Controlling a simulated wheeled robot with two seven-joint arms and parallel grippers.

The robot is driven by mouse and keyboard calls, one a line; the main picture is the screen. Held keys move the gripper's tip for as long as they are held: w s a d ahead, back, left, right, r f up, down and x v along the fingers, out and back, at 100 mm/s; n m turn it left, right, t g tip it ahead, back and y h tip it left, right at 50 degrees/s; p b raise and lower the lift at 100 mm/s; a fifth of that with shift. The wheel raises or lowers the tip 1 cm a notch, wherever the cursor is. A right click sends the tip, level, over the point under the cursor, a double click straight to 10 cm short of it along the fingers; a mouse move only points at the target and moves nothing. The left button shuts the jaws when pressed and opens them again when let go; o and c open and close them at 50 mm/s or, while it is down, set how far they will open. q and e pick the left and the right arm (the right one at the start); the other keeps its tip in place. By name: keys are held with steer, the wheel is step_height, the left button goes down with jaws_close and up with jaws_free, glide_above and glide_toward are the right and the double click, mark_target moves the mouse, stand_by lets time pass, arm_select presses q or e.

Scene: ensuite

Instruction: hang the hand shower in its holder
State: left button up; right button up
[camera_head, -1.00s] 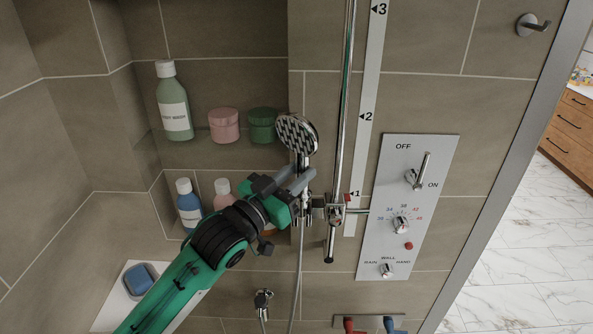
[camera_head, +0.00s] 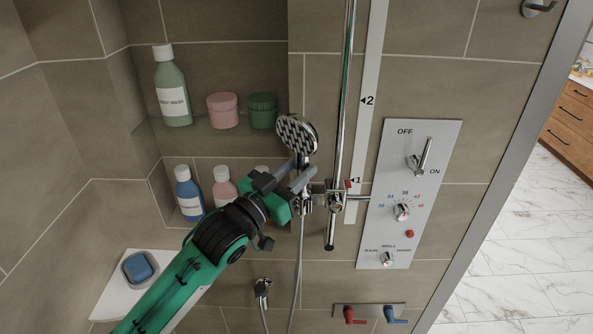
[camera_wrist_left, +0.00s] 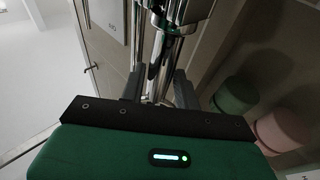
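The chrome hand shower (camera_head: 297,134) is upright, its face tilted, with its hose hanging below. My left gripper (camera_head: 302,172) comes in from the lower left and is shut on the shower's handle just under the head. In the left wrist view the chrome handle (camera_wrist_left: 158,70) runs between the two dark fingers (camera_wrist_left: 160,90). The holder (camera_head: 336,196) is on the vertical riser rail, near mark 1, just right of the handle. The handle's lower part is at the holder's left end; I cannot tell whether it is seated. My right gripper is not in view.
A control panel (camera_head: 408,190) with a lever and knobs is right of the rail. A niche at left holds a green bottle (camera_head: 173,90), pink jar (camera_head: 223,110), green jar (camera_head: 262,110) and lower bottles (camera_head: 188,190). A hose outlet (camera_head: 262,288) and red-blue taps (camera_head: 368,313) are below.

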arm_select(q)
steer(key=o, duration=0.3)
steer(key=shift+o, duration=0.2)
steer(key=shift+f, duration=0.15)
